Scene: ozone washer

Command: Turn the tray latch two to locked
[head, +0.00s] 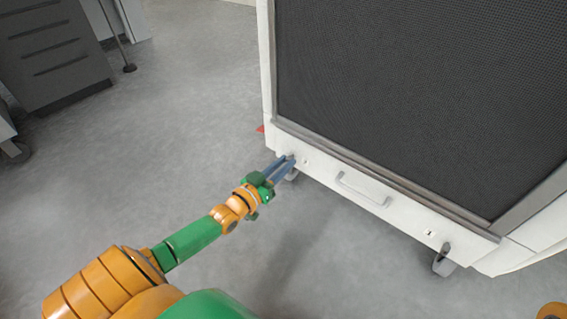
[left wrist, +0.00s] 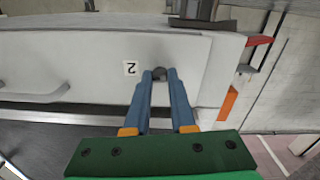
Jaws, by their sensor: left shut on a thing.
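The tray latch two is a small dark knob (left wrist: 159,72) beside a white label with a "2" (left wrist: 130,68), on the white tray front (head: 335,180). In the head view it sits at the panel's left end, mostly hidden by my gripper. My left gripper (head: 286,160) reaches it from the front. In the left wrist view its blue fingers (left wrist: 160,75) are shut on the knob, one on each side. Whether the latch is turned to locked is too small to tell. My right gripper is not in view.
A grey handle (head: 363,190) is mid-panel. A second latch (head: 446,247) with a small label (head: 430,233) is at its right end. A dark mesh panel (head: 420,80) is above. A red piece (left wrist: 260,40) sticks out near the corner.

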